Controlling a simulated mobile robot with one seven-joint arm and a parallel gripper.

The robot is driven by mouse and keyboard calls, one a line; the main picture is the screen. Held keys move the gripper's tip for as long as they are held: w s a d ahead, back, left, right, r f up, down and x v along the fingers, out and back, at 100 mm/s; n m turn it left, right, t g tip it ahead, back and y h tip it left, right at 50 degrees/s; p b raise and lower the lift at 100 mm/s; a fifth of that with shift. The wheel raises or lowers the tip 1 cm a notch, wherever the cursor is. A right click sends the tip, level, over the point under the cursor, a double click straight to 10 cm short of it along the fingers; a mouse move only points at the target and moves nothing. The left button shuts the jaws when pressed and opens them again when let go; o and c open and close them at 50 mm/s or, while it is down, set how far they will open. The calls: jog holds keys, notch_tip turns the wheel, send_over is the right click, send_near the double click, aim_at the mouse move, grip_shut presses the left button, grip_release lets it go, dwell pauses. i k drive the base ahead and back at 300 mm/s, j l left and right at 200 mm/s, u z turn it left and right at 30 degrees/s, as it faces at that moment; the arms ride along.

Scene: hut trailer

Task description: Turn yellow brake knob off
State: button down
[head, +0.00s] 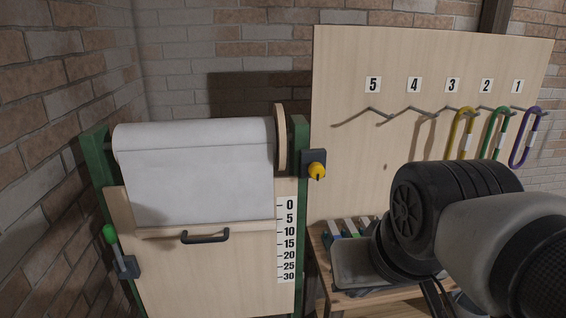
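The yellow brake knob (317,171) sits on a dark block (313,157) at the right post of a green-framed roller stand (299,150). A small dark mark shows on the lower part of the knob. Whether that setting is on or off, I cannot tell. A white roll (195,165) hangs across the stand, with a round wooden disc (280,140) at its right end. My arm fills the lower right, right of the knob and apart from it. My gripper's fingers are not visible.
A green-tipped lever (110,235) is at the stand's left, and a black handle (205,237) is on its front panel. A pegboard (340,90) with numbered hooks and coloured loops stands behind. A grey tray (355,268) lies on the table, partly behind my arm.

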aim_at(317, 172)
jog(key=k+l+z, duration=0.2)
jog(key=z, duration=0.25)
jog(key=k+l+z, duration=0.3)
jog(key=z, duration=0.2)
jog(key=k, duration=0.1)
